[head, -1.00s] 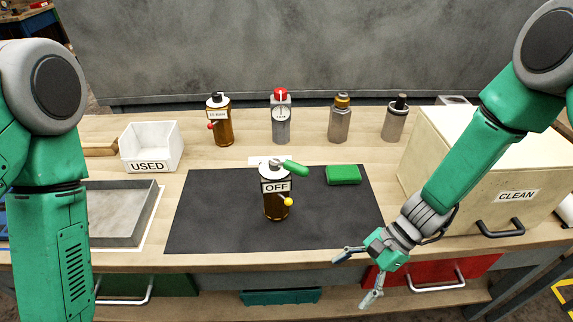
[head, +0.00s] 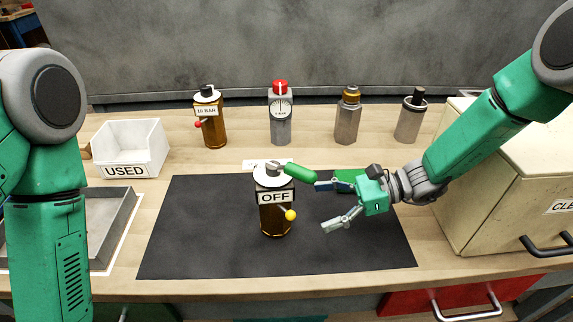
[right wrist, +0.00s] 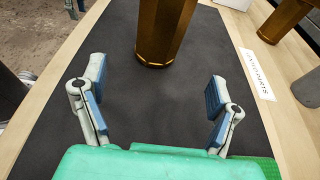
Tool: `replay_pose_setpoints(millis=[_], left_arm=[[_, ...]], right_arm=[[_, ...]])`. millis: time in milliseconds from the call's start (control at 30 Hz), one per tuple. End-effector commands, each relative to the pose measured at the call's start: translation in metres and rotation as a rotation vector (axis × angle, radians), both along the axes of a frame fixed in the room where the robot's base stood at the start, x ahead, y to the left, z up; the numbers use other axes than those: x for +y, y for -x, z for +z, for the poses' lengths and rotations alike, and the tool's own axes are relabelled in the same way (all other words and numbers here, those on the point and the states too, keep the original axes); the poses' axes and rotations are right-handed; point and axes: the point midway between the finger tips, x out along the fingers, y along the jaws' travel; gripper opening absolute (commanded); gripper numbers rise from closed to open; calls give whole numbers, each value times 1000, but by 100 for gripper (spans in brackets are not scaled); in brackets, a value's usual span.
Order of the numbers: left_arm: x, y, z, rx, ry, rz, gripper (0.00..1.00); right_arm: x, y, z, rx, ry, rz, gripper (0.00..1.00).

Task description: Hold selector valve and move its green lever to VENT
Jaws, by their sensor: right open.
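The selector valve (head: 275,215) stands upright on the black mat (head: 190,240). It has an amber body, a white collar labelled OFF and a yellow knob (head: 290,215) low on its right. Its green lever (head: 300,172) points right from the top. My right gripper (head: 328,206) is open and empty, just right of the valve, its fingers pointing at it. In the right wrist view the amber valve body (right wrist: 165,30) is ahead of the open fingers (right wrist: 155,95), apart from them. My left gripper is out of view; only my left arm shows.
Several canisters (head: 281,115) stand along the back. A white USED bin (head: 130,145) and grey tray (head: 100,235) are at left. The mat's front is clear.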

Motion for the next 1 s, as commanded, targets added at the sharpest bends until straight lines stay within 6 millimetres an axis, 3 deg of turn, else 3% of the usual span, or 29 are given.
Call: replay_pose_setpoints(millis=[600,1000], left_arm=[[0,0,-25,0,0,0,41],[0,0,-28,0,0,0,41]], right_arm=[[76,-1,-24,0,-1,1,82],[93,-1,-29,2,1,2,82]])
